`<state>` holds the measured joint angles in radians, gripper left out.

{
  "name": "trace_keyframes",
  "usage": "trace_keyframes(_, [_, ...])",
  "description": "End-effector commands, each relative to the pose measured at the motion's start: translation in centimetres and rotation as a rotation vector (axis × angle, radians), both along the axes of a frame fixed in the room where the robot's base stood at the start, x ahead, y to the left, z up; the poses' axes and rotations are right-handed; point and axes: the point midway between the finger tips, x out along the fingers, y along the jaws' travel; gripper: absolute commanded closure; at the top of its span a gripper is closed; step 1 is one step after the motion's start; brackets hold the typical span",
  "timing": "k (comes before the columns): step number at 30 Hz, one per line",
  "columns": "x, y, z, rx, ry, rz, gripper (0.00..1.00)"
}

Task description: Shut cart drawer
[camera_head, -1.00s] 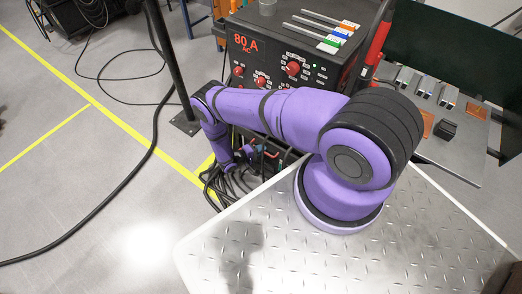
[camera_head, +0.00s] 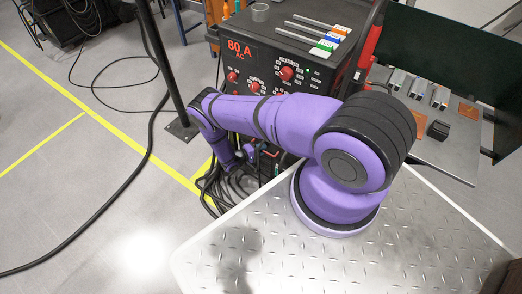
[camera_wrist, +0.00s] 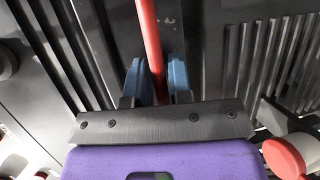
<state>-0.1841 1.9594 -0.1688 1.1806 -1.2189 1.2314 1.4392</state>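The black cart (camera_head: 290,50) carries an "80 A AC" welder panel and stands beyond my arm. I cannot make out its drawer in the head view; the lower part of the cart is hidden by my arm and hoses. My gripper (camera_head: 245,158) is low in front of the cart, small and partly hidden among hoses. In the wrist view a red bar (camera_wrist: 148,35) runs down between the blue fingertips of my gripper (camera_wrist: 159,78). The fingers are apart on either side of it, with a narrow gap on the right. Whether the bar belongs to the drawer is unclear.
Black hoses (camera_head: 215,185) lie in a tangle below my gripper. A dark post (camera_head: 163,65) on a floor plate stands left of the cart. A grey table (camera_head: 445,150) with small parts is at the right. Open floor lies to the left.

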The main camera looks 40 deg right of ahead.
Motion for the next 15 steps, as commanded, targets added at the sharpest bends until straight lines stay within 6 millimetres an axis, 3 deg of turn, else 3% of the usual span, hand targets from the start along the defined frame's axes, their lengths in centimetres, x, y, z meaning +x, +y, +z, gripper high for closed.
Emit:
trace_keyframes(8, [0.1,0.3,0.2,-0.004,0.0,-0.001,0.78])
trace_keyframes(15, [0.5,4.1,0.8,-0.001,-0.001,0.003,0.78])
